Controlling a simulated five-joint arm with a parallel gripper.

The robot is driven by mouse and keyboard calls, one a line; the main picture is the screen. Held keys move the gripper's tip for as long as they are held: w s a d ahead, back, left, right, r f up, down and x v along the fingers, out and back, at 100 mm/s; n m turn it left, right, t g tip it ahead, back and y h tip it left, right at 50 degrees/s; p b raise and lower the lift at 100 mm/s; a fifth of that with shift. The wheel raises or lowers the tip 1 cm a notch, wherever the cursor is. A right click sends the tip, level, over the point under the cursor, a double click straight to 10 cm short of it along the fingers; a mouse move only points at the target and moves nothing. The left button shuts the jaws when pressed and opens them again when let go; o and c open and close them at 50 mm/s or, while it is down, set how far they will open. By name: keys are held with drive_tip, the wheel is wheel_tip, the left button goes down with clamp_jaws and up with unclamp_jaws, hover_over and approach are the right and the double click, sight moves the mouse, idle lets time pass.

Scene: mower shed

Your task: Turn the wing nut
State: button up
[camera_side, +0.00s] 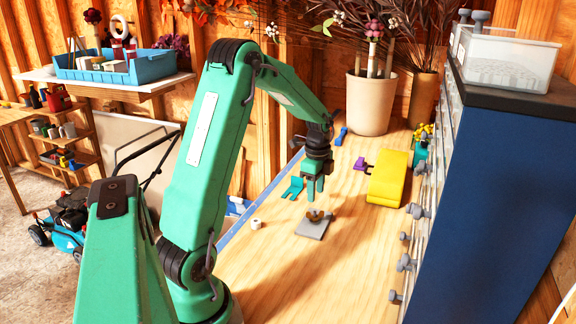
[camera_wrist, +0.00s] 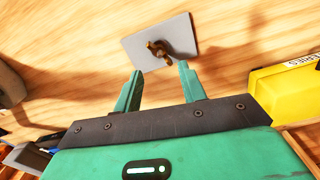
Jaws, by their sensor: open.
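The brass-brown wing nut (camera_side: 314,215) sits on a small grey plate (camera_side: 309,231) lying on the wooden bench. In the wrist view the wing nut (camera_wrist: 158,48) stands near the middle of the grey plate (camera_wrist: 185,36), just beyond my fingertips. My gripper (camera_side: 315,190) is above the wing nut in the side view, pointing down, with a gap between them. In the wrist view my gripper (camera_wrist: 159,72) has its two green fingers apart with nothing between them. The threaded part under the wing nut cannot be made out.
A yellow rounded object (camera_side: 388,180) and a purple item (camera_side: 362,165) lie to the right on the bench. A small white roll (camera_side: 256,223) is near the left edge.

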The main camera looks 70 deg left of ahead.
drive_tip(key=shift+f, duration=3.8)
drive_tip(key=shift+c, duration=0.2)
clamp_jaws()
